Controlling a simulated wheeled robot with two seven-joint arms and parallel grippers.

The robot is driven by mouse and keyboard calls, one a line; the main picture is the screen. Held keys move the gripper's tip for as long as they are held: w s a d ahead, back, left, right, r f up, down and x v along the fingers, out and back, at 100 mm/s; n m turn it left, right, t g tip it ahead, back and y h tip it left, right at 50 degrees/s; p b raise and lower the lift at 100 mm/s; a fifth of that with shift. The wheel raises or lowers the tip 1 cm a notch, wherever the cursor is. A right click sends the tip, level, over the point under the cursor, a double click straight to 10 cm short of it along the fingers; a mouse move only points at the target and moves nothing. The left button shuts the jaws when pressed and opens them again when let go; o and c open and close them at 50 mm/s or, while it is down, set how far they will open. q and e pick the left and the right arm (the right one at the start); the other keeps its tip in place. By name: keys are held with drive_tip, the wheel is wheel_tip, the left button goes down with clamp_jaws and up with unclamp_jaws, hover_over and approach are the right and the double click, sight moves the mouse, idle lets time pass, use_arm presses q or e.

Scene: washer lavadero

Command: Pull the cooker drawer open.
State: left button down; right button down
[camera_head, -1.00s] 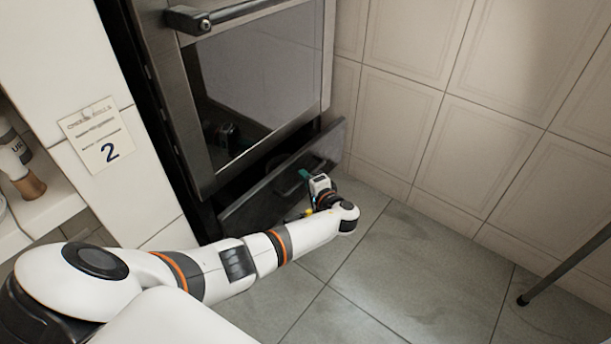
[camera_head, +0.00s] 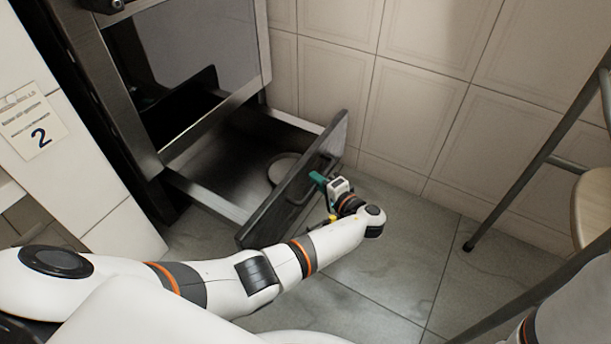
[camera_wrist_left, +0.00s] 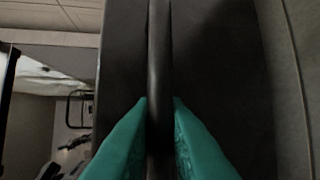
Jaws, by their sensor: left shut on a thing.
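The cooker drawer (camera_head: 222,172) stands well out from under the dark oven, its inside showing. A round pale item (camera_head: 283,168) lies in it near the front. My left gripper (camera_head: 318,180) is at the outer side of the drawer's dark front panel (camera_head: 275,208), at its handle. In the left wrist view the teal fingertips (camera_wrist_left: 160,140) lie on either side of the dark bar handle (camera_wrist_left: 159,60), shut on it. The handle is partly hidden by the gripper in the head view. Part of my right arm shows at the lower right; its gripper is out of view.
The oven door (camera_head: 190,60) is above the drawer, and a tiled wall (camera_head: 420,110) is behind it. A stool with metal legs (camera_head: 510,190) stands at the right. Grey floor tiles (camera_head: 385,265) are clear in front of the drawer.

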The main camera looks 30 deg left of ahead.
use_arm(q)
drive_tip(key=shift+d+f, duration=0.1)
drive_tip(key=shift+d, duration=0.35)
drive_tip(key=shift+s, duration=0.1)
drive_tip(key=c, duration=1.4)
unclamp_jaws()
drive_tip(key=shift+c, duration=0.2)
